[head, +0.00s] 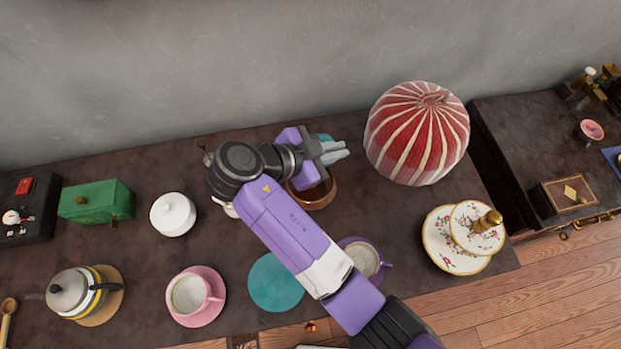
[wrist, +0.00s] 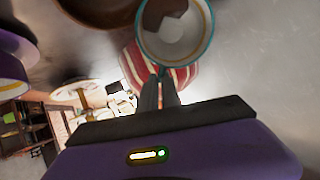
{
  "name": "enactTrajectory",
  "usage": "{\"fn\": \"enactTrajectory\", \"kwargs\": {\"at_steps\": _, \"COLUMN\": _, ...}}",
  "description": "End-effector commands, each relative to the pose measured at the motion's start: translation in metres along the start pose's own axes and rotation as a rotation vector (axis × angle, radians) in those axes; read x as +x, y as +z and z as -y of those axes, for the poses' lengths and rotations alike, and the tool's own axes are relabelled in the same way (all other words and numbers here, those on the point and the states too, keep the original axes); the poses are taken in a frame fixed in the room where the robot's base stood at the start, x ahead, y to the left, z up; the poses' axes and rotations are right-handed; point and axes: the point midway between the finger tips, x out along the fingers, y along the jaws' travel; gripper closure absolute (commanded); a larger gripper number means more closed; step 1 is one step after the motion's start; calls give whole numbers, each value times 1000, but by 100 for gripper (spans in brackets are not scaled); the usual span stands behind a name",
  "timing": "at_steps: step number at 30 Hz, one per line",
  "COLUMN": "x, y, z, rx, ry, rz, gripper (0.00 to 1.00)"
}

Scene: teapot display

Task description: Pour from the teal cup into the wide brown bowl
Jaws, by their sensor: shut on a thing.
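The teal cup shows in the wrist view (wrist: 176,36) with its teal rim and pale inside, where a brown patch can be seen. My gripper (wrist: 160,80) is shut on it at its near side. In the head view my gripper (head: 334,150) is near the back of the table, and only a teal sliver of the cup (head: 322,137) shows behind the fingers. The wide brown bowl (head: 322,199) stands just in front of the gripper, partly hidden by my arm. A brown curved edge at the top of the wrist view (wrist: 95,12) looks like this bowl. The cup looks tilted; I see no stream.
A red striped cosy (head: 417,135) stands close right of the gripper. A floral tiered stand (head: 450,250) is at right. The wall is behind.

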Motion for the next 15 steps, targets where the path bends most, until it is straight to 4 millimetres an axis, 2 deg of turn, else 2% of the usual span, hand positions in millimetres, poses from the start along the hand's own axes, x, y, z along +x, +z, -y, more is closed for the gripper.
{"fn": "enactTrajectory", "kwargs": {"at_steps": 15, "x": -6, "y": 3, "z": 1, "rx": -4, "ry": 7, "rz": -33, "gripper": 100}}
